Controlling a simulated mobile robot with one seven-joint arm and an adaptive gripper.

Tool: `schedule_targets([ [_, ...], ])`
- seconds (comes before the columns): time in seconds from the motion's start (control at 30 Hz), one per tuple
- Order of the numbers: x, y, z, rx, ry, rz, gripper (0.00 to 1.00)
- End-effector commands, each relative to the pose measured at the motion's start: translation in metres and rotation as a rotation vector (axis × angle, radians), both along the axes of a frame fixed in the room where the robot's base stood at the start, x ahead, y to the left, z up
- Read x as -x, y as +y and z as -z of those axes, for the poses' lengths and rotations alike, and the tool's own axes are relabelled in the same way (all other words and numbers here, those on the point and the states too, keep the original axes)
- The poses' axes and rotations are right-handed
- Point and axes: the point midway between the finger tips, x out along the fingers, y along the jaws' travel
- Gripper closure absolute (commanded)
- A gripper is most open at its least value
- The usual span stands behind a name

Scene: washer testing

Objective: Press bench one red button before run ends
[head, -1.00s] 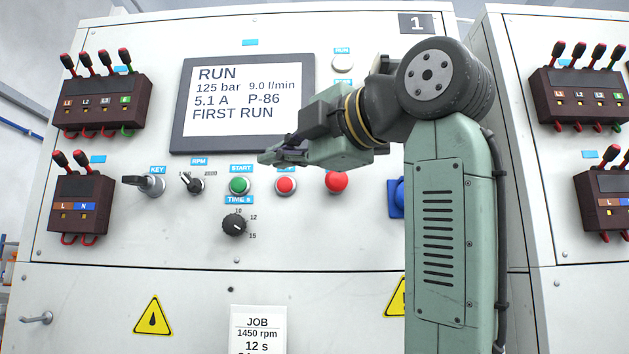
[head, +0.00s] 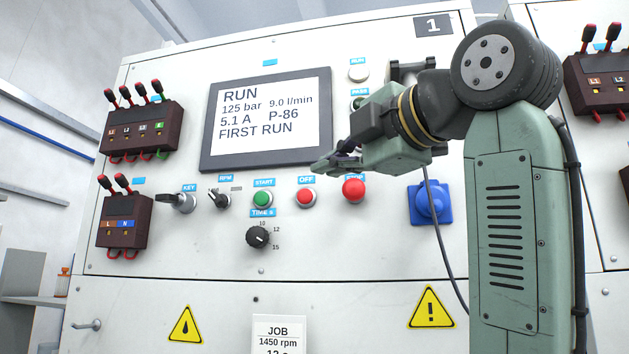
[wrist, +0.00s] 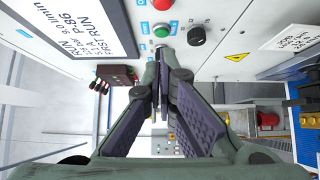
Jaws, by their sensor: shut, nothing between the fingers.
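Bench one's panel (head: 150,235) carries the number 1 sign (head: 434,26). A small red button (head: 306,197) under an OFF label sits right of the green START button (head: 262,198). A larger domed red button (head: 353,190) is further right, its label mostly hidden by my gripper. My gripper (head: 318,166) is shut and empty, its tips above the OFF button in the picture; the gap to the panel cannot be judged. In the wrist view the shut gripper (wrist: 163,56) has the green button (wrist: 162,30) beyond its tips and a red button (wrist: 162,4) at the top edge.
The screen (head: 265,115) reads RUN, 125 bar, FIRST RUN. The key switch (head: 178,201), RPM knob (head: 219,199) and time knob (head: 257,237) are around the buttons. A blue socket (head: 431,203) with a cable is to the right. A job card (head: 279,335) hangs below.

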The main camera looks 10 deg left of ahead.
Motion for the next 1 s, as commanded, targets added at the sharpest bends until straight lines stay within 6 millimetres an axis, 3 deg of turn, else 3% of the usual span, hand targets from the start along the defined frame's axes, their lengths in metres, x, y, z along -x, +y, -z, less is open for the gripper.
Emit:
schedule_targets([
  [0.53,-0.071,0.072,-0.002,0.0,0.003,-0.002,1.0],
  [0.73,-0.099,0.069,-0.002,0.0,0.001,-0.001,1.0],
  [1.0,-0.109,0.069,0.0,0.001,0.001,0.0,1.0],
])
